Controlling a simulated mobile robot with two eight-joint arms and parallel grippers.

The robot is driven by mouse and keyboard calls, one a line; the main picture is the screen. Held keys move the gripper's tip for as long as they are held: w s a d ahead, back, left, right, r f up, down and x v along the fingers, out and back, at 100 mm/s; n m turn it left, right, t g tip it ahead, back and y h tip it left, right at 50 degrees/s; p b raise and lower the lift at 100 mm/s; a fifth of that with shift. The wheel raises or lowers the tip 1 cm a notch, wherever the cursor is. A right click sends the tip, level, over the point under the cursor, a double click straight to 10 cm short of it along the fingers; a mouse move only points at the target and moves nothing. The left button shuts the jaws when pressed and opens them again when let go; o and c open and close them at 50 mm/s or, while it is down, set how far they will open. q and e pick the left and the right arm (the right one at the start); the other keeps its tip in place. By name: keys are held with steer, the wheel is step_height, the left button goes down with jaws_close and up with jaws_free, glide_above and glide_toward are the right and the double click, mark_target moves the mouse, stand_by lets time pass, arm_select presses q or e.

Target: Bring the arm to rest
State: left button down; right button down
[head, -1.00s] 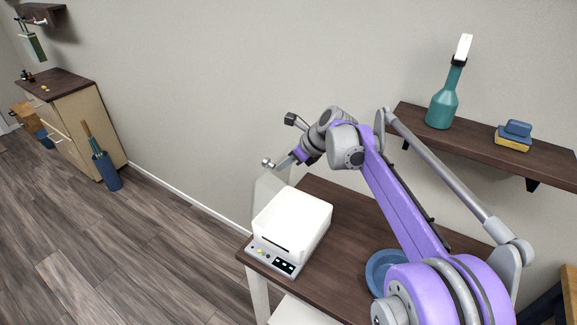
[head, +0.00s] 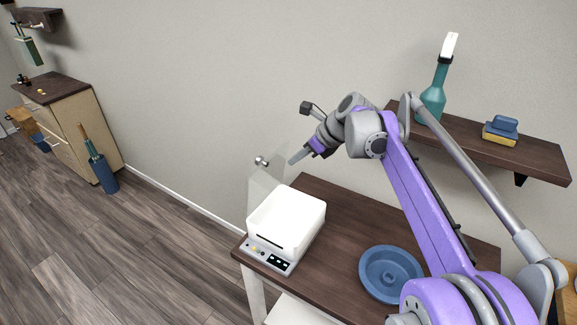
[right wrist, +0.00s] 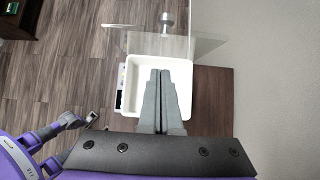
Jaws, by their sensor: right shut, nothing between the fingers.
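My right arm reaches in from the lower right in the head view. Its gripper (head: 293,161) is shut and empty, in the air above the back of the table, beside the raised clear lid (head: 266,183) of a white box-shaped appliance (head: 290,215). In the right wrist view the shut fingers (right wrist: 160,75) lie in front of the white open box (right wrist: 130,92), with the clear lid (right wrist: 150,43) beyond them. Purple and grey parts of mine show at the lower left of that view; the left gripper cannot be made out clearly.
The appliance stands on a dark wooden table (head: 345,220); a blue round dish (head: 375,268) is also on it. A wall shelf (head: 535,157) at right holds a teal bottle (head: 432,100) and a blue-and-yellow block stack (head: 500,132). A cabinet (head: 80,125) stands far left. Floor between is open.

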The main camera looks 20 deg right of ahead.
steer(key=s+a+f+n+h, duration=0.1)
steer(key=s+a+f+n, duration=0.1)
steer(key=s+n, duration=0.55)
steer(key=s+a+f+n+h, duration=0.2)
steer(key=s+f+n, duration=0.1)
steer(key=s+n, duration=0.4)
steer(key=s+f+n+h, duration=0.2)
steer(key=s+f+n, duration=1.1)
steer(key=s, duration=0.4)
steer(key=shift+s+f, duration=0.3)
steer(key=shift+f, duration=0.1)
